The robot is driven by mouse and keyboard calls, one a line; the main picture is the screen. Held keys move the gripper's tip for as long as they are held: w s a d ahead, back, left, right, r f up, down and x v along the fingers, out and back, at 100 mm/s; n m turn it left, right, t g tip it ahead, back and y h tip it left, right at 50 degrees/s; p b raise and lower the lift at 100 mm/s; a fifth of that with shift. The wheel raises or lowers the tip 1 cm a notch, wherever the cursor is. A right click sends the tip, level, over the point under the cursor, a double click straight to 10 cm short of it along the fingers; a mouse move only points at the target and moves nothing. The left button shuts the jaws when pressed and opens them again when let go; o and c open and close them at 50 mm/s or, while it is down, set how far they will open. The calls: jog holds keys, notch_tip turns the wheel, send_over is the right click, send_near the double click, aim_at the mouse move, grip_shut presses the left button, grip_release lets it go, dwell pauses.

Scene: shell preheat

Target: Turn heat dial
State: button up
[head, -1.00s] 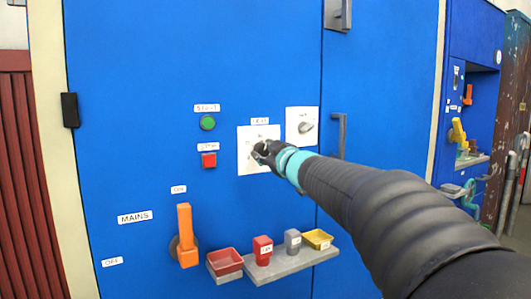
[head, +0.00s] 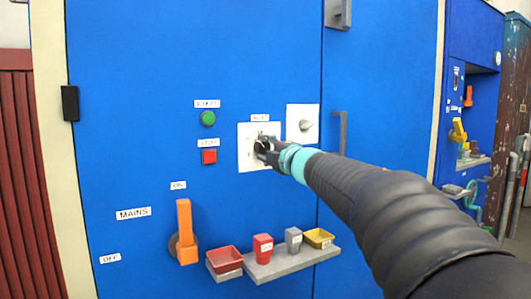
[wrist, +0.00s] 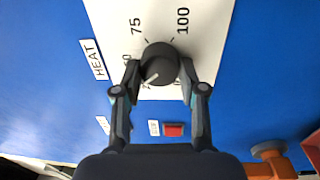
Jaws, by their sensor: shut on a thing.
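The heat dial (wrist: 160,63) is a dark round knob with a pale pointer line on a white plate (wrist: 215,30) marked 75 and 100. In the wrist view a HEAT label (wrist: 93,59) is beside the plate. My gripper (wrist: 160,75) is shut on the dial, one finger on each side. In the head view my gripper (head: 262,147) reaches the white plate (head: 245,160) on the blue cabinet and hides most of the dial. The pointer's exact reading is partly hidden.
A second knob (head: 305,125) is right of the heat plate. Green (head: 208,118) and red (head: 209,157) buttons are to its left. Below are the orange mains lever (head: 185,230), up at ON, and a shelf (head: 285,265) with small coloured containers.

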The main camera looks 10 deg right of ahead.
jog(key=n+b, duration=0.1)
jog(key=n, duration=0.3)
jog(key=shift+f+n, duration=0.15)
jog(key=shift+n, duration=0.25)
jog(key=n+b, duration=0.1)
jog(key=n, duration=0.3)
jog(key=shift+d+g, duration=0.1)
jog(key=shift+g, duration=0.2)
jog(key=n, duration=0.3)
jog(key=shift+w+n+y, duration=0.1)
jog(key=shift+n+y, duration=0.2)
jog(key=shift+d+n+g+b, duration=0.1)
jog(key=shift+n+g+b, duration=0.2)
jog(key=shift+n, duration=1.7)
jog(key=o, duration=1.2)
jog(key=shift+c, duration=0.2)
